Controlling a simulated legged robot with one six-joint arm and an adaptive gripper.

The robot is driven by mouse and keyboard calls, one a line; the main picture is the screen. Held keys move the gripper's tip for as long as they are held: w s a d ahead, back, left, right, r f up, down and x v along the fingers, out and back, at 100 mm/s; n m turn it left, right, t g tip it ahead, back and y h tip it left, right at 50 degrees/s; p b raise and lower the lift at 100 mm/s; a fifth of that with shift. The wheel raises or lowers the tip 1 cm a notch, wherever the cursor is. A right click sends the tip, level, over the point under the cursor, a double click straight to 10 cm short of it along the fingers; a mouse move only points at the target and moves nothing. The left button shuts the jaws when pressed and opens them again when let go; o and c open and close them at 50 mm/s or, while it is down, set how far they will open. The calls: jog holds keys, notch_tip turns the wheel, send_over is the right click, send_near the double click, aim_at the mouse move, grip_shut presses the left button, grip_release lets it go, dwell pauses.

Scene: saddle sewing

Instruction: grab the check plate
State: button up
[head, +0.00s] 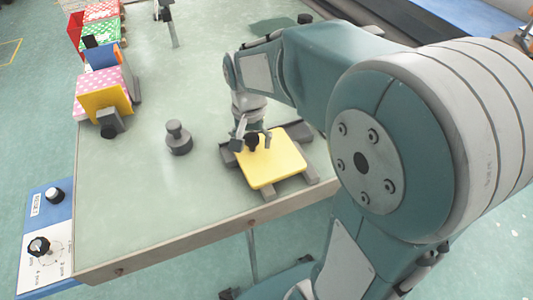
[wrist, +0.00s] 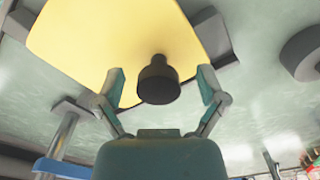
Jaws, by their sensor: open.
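The check plate (head: 274,163) is a yellow square plate with a dark knob (head: 252,142) near its far left side. It rests on a dark grey stand (head: 308,173) on the table. My gripper (head: 253,137) is over the plate's far left edge, at the knob. In the wrist view the yellow plate (wrist: 110,40) fills the upper middle. The black knob (wrist: 158,82) stands between my two open fingers (wrist: 160,88), with a gap on each side. My arm hides part of the stand in the head view.
A grey knobbed weight (head: 178,138) stands on the table left of the plate. Patterned fabric pieces on holders (head: 103,88) line the far left. A control panel with knobs (head: 45,240) is at the front left. The table's (head: 130,215) front left is clear.

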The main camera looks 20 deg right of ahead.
grip_shut()
jog(key=shift+r, duration=0.15)
